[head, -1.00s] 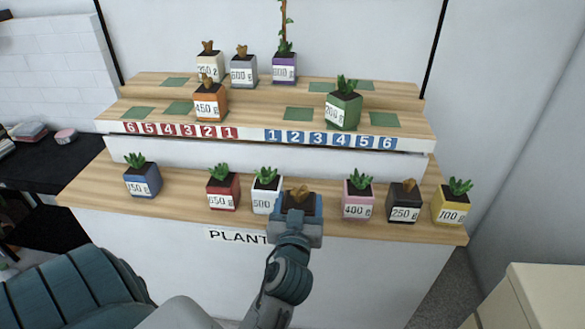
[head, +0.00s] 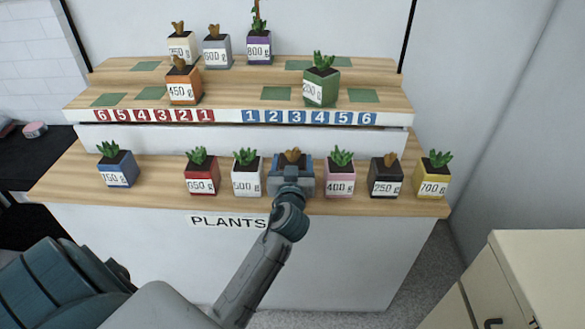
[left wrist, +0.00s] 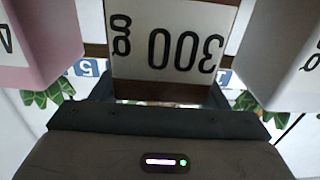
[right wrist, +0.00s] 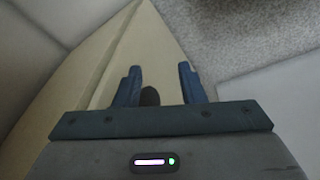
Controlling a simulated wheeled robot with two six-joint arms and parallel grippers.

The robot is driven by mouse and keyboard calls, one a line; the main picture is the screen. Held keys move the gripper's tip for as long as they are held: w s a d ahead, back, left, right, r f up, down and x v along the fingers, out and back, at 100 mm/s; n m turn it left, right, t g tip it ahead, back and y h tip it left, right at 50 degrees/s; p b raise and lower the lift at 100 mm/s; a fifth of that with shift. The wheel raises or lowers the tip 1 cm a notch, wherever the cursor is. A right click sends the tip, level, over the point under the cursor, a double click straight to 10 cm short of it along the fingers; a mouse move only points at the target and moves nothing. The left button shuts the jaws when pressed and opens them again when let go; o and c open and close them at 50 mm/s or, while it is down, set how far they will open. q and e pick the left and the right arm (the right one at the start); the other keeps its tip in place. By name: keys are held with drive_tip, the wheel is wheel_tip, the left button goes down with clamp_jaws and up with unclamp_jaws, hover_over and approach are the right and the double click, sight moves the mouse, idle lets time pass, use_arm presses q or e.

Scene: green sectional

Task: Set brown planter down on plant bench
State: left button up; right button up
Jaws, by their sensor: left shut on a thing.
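My left gripper (head: 291,182) is shut on the brown planter (head: 293,158); the gripper hides most of it in the head view. In the left wrist view the brown planter (left wrist: 111,45) shows a white label reading 300 g, upside down, between the fingers. It is upright, in line with the front row over the plant bench (head: 155,183), between the white planter (head: 246,180) and the pink planter (head: 340,180). I cannot tell whether its base touches the wood. My right gripper (right wrist: 160,87) is open and empty.
The blue (head: 118,172), red (head: 201,178), black (head: 387,178) and yellow (head: 433,178) planters share the bench. Stepped shelves behind hold orange (head: 184,90), green (head: 320,88) and other planters. A cream cabinet (head: 540,260) stands at right, below my right gripper.

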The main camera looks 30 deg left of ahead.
use_arm(q)
drive_tip(key=shift+f, duration=0.2)
use_arm(e)
drive_tip(key=shift+w+r, duration=0.1)
drive_tip(key=shift+r, duration=0.45)
use_arm(q)
drive_tip(key=o, duration=1.2)
drive_tip(key=shift+f, duration=0.1)
use_arm(e)
drive_tip(key=shift+r, duration=0.25)
